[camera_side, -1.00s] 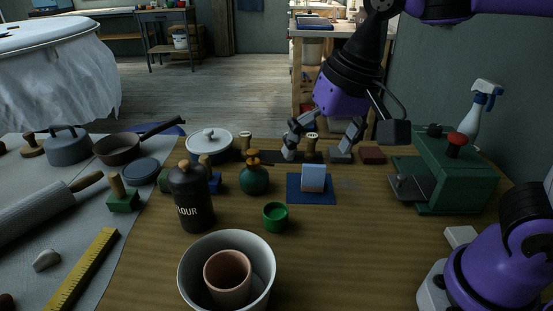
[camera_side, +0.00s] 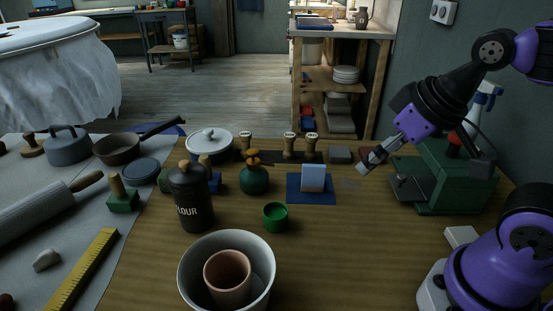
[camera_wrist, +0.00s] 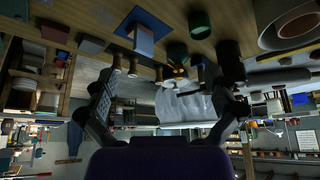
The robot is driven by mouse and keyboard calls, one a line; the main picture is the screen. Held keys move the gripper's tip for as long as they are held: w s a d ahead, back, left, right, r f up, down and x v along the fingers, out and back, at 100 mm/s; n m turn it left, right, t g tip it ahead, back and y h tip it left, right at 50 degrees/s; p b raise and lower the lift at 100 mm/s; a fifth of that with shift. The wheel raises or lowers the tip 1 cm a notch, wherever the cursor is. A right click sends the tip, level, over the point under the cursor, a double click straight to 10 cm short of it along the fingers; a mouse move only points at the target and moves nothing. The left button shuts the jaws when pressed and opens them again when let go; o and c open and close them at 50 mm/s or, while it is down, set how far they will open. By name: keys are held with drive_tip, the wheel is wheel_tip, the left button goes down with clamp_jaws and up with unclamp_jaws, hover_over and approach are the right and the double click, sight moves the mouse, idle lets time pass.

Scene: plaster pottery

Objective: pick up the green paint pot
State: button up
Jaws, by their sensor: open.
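The green paint pot (camera_side: 275,217) is a small open green cup standing upright on the wooden table, in front of the blue mat. It also shows near the top of the tilted wrist view (camera_wrist: 200,26). My gripper (camera_side: 373,163) is up and to the right of the pot in the side view, well apart from it and left of the green machine. In the wrist view my gripper (camera_wrist: 165,108) has its two fingers spread wide with nothing held between them. In the side view the fingers overlap.
A blue-and-white block (camera_side: 313,178) stands on the blue mat (camera_side: 329,197). A round green bottle (camera_side: 254,181), a dark flour jar (camera_side: 191,202) and a white bowl (camera_side: 190,262) are near the pot. A green machine (camera_side: 455,185) stands right. Table between pot and machine is clear.

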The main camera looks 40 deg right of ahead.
idle(0.4)
drive_tip(key=shift+c, duration=0.6)
drive_tip(key=n+g+y, duration=0.2)
drive_tip(key=n+y, duration=0.1)
drive_tip(key=n, duration=0.5)
approach(276, 212)
drive_tip(key=shift+s+a+f, duration=0.15)
drive_tip(key=shift+a+f, duration=0.2)
drive_tip(key=shift+a, duration=0.25)
drive_tip(key=shift+s+a+f, duration=0.1)
drive_tip(key=shift+a+f, duration=0.3)
drive_tip(key=shift+a, duration=0.2)
drive_tip(key=shift+x, duration=3.05)
drive_tip(key=shift+w, duration=0.1)
drive_tip(key=c, duration=1.3)
